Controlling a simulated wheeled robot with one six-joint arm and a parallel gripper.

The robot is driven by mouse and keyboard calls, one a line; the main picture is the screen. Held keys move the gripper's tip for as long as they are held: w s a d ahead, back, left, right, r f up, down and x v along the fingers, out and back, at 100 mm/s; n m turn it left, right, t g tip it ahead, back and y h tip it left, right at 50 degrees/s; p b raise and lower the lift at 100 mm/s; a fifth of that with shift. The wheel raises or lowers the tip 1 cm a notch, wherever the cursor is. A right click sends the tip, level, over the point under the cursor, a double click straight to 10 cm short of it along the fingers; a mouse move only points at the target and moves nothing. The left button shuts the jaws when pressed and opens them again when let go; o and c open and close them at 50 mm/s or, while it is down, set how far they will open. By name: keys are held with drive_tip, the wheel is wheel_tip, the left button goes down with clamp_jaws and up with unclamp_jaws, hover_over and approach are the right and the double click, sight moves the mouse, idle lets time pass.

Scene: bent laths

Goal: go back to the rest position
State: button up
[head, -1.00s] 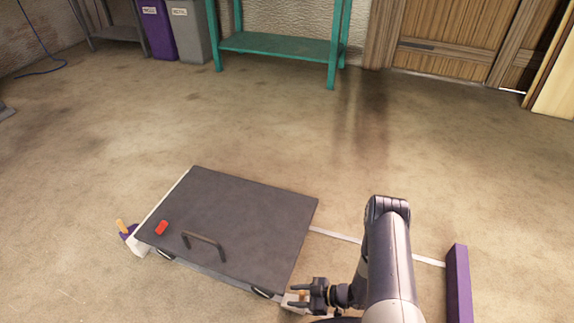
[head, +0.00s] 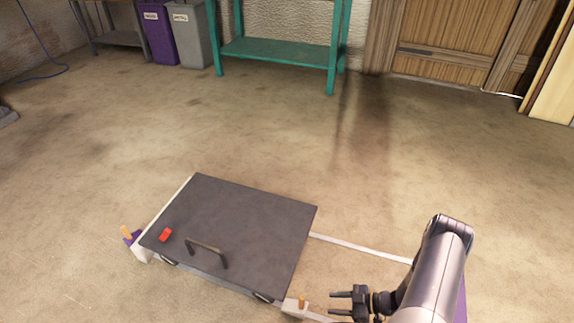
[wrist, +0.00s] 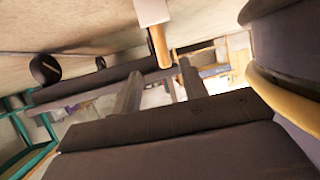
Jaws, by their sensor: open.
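My gripper (head: 333,303) is at the bottom of the head view, right of the dark lidded box. Its two fingers point left and stand apart with nothing between them. The fingers also show in the wrist view (wrist: 158,86). A white block with a short orange-brown peg (head: 302,300) lies just left of the fingertips, apart from them. A peg (wrist: 159,46) on a white block shows beyond the fingers in the wrist view. My arm hides part of the floor at the lower right.
The dark flat lid (head: 240,225) has a black handle (head: 206,248) and a red piece (head: 165,235) on it. A second peg (head: 126,232) stands at its left. A white strip (head: 360,246) runs right. A teal bench (head: 280,52) stands far back. The floor between is clear.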

drive_tip(key=s+d, duration=0.1)
drive_tip(key=d, duration=0.4)
drive_tip(key=w+a+r+m+t+h, duration=0.2)
drive_tip(key=w+r+m+t, duration=0.2)
drive_tip(key=w+r, duration=0.5)
drive_tip(key=w+a+r+m+t+h, duration=0.2)
drive_tip(key=w+r+m+t+h, duration=0.1)
drive_tip(key=w+r, duration=0.6)
drive_tip(key=shift+w+a+r+m+t+h, duration=0.15)
drive_tip(key=shift+w+r+m+t+h, duration=0.15)
drive_tip(key=shift+w+m+t, duration=0.7)
drive_tip(key=shift+w+g, duration=0.25)
drive_tip(key=shift+g, duration=0.05)
